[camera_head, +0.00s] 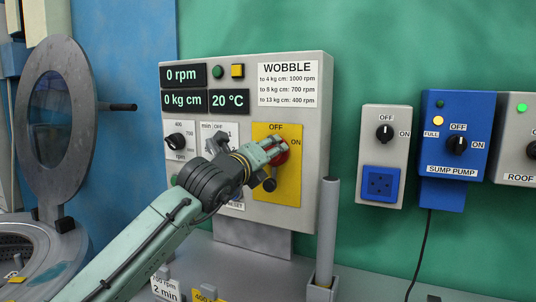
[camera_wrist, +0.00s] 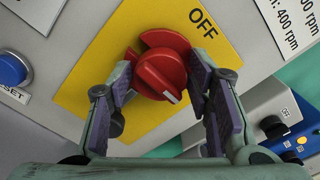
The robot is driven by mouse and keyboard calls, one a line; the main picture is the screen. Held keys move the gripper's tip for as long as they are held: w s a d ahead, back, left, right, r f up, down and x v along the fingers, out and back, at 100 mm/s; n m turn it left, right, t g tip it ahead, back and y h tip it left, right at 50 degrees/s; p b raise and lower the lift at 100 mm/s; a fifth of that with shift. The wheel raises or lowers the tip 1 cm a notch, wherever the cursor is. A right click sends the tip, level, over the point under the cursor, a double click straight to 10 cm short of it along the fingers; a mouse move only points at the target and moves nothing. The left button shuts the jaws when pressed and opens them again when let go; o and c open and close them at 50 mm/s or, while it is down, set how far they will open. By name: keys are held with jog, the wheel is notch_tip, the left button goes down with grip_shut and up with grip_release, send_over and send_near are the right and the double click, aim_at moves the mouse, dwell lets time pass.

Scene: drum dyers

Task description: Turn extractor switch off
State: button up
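The red rotary switch (camera_wrist: 160,72) sits on a yellow plate (camera_wrist: 100,62) marked OFF; in the head view the plate (camera_head: 290,187) shows OFF above and ON to the right. In the wrist view the switch's white mark points to the lower right, away from OFF. My gripper (camera_wrist: 162,80) is open, with one finger on each side of the switch. The fingertips are close to its red base; I cannot tell whether they touch. In the head view my gripper (camera_head: 275,152) hides most of the switch. No "extractor" label is readable.
The switch is on a grey control panel (camera_head: 245,70) with displays reading 0 rpm, 0 kg cm and 20 °C. A grey post (camera_head: 328,230) stands below right. A grey switch box (camera_head: 383,150) and the blue sump pump box (camera_head: 460,135) are to the right. A blue reset button (camera_wrist: 12,69) is nearby.

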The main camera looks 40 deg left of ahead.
jog(key=c, duration=0.8)
jog(key=shift+n, duration=0.3)
jog(key=n, duration=0.3)
jog(key=shift+f+n, duration=0.15)
jog(key=shift+n, duration=0.15)
jog(key=n, duration=0.9)
jog(key=shift+b, duration=0.4)
jog(key=shift+n, duration=2.3)
